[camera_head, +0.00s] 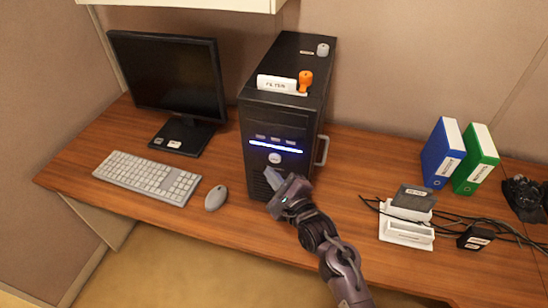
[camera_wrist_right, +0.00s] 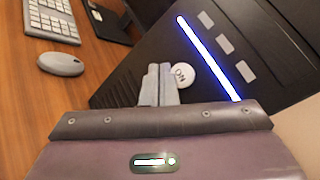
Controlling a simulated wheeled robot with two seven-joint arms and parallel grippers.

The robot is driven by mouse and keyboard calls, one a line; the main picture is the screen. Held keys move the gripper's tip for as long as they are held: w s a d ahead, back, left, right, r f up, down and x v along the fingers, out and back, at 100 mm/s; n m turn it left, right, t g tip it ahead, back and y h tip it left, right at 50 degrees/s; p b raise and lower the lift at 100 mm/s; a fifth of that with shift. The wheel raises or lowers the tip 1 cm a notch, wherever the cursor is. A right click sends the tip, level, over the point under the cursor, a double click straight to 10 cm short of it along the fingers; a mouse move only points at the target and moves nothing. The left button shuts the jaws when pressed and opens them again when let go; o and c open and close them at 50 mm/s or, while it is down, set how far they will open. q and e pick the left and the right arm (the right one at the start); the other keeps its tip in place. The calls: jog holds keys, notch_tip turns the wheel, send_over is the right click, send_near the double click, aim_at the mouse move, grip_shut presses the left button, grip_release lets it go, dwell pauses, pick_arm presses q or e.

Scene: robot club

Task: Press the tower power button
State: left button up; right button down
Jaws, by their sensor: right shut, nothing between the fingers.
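The black computer tower (camera_head: 262,120) stands on the wooden desk, with a lit blue strip (camera_head: 275,146) across its front. Its round white power button (camera_head: 274,158) sits below the strip. The button (camera_wrist_right: 184,75) also shows in the right wrist view, marked "ON", partly behind my fingertips. My right gripper (camera_head: 272,176) is shut and empty, just below and in front of the button. In the right wrist view its fingertips (camera_wrist_right: 159,72) are beside the button's left edge; I cannot tell whether they touch it. My left gripper is not in view.
A monitor (camera_head: 170,75), keyboard (camera_head: 147,178) and mouse (camera_head: 216,198) are left of the tower. Right are a white dock (camera_head: 406,230), cables, blue (camera_head: 441,153) and green (camera_head: 475,160) binders.

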jog(key=s, duration=0.1)
jog(key=s+a+p, duration=0.1)
jog(key=s, duration=0.1)
jog(key=s+p, duration=0.1)
jog(key=shift+s+a+r, duration=0.1)
jog(key=shift+s+a, duration=0.15)
jog(key=shift+s, duration=0.05)
